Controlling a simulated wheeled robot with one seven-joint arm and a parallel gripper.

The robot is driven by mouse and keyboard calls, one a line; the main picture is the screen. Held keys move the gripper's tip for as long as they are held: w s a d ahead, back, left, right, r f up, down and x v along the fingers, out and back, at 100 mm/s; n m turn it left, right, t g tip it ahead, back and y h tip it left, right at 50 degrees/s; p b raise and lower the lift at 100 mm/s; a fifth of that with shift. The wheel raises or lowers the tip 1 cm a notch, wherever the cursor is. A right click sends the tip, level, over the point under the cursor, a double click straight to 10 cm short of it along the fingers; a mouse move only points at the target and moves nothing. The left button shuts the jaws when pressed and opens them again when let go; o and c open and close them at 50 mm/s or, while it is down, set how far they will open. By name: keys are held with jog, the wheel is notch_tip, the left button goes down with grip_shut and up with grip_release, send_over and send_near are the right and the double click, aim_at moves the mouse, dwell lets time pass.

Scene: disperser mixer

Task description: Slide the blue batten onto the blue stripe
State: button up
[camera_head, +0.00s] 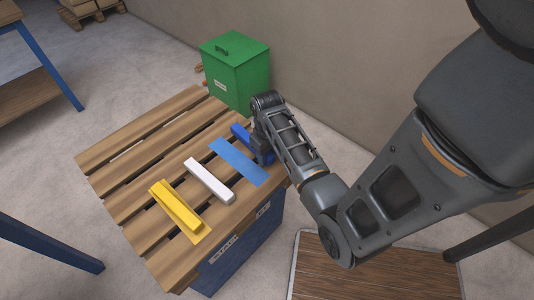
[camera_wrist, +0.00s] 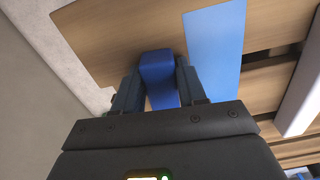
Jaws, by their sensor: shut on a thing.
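The blue batten (camera_head: 240,133) lies on the slatted pallet top, just right of the light blue stripe (camera_head: 238,162) and apart from it. My gripper (camera_head: 262,150) is over the batten and hides its middle. In the wrist view my gripper (camera_wrist: 158,85) has a finger on each side of the blue batten (camera_wrist: 158,68) and is shut on it. The wrist view also shows the blue stripe (camera_wrist: 214,50), to the right of the batten, flat on the wood.
A white batten (camera_head: 208,181) lies left of the blue stripe. A yellow batten (camera_head: 175,205) rests on a yellow stripe (camera_head: 196,234) farther left. A green bin (camera_head: 236,75) stands behind the pallet top (camera_head: 140,130). The stripe's surface is clear.

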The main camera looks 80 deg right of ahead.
aim_at(253, 175)
jog(key=c, duration=0.3)
jog(key=shift+w+a+p, duration=0.55)
jog(key=shift+a, duration=0.55)
jog(key=shift+w+a+p, duration=0.55)
jog(key=shift+a, duration=0.5)
jog(key=shift+w+a+p, duration=0.55)
jog(key=shift+a, duration=0.55)
jog(key=shift+c, duration=0.2)
jog(key=o, duration=1.2)
notch_tip(253, 175, up, 8)
jog(key=shift+p, duration=0.3)
jog(key=shift+f, duration=0.1)
